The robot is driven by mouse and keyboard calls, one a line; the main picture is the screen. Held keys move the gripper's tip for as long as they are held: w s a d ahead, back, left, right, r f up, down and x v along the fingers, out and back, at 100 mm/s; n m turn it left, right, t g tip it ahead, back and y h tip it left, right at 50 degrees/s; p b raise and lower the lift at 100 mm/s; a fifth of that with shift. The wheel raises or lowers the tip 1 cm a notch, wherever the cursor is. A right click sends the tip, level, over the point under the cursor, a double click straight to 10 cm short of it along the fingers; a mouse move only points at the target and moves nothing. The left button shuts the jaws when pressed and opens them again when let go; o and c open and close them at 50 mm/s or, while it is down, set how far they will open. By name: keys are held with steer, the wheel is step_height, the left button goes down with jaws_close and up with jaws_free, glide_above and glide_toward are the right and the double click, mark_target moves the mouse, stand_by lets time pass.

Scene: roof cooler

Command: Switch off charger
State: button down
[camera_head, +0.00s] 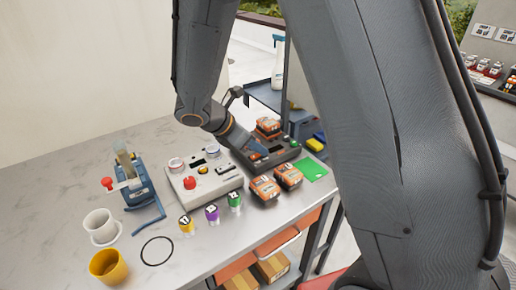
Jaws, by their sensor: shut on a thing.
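The charger (286,153) is a dark box near the table's right back edge, with an orange-and-black battery (268,126) on its back part. My gripper (260,150) reaches down from the upper left to the left part of the charger's top. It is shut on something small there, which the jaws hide. I cannot make out the switch or its position. A small red part and a green part show on the charger's right end.
Two orange batteries (276,182) stand before the charger, beside a green card (312,169). A grey box with a red button (190,183) is to the left. Colored jars (211,214), a yellow cup (108,266) and a white cup (100,225) stand in front.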

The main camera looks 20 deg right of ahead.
steer(key=c, duration=1.7)
jaws_free()
steer(key=b+v, duration=0.1)
steer(key=v, duration=0.7)
steer(key=shift+f, duration=0.1)
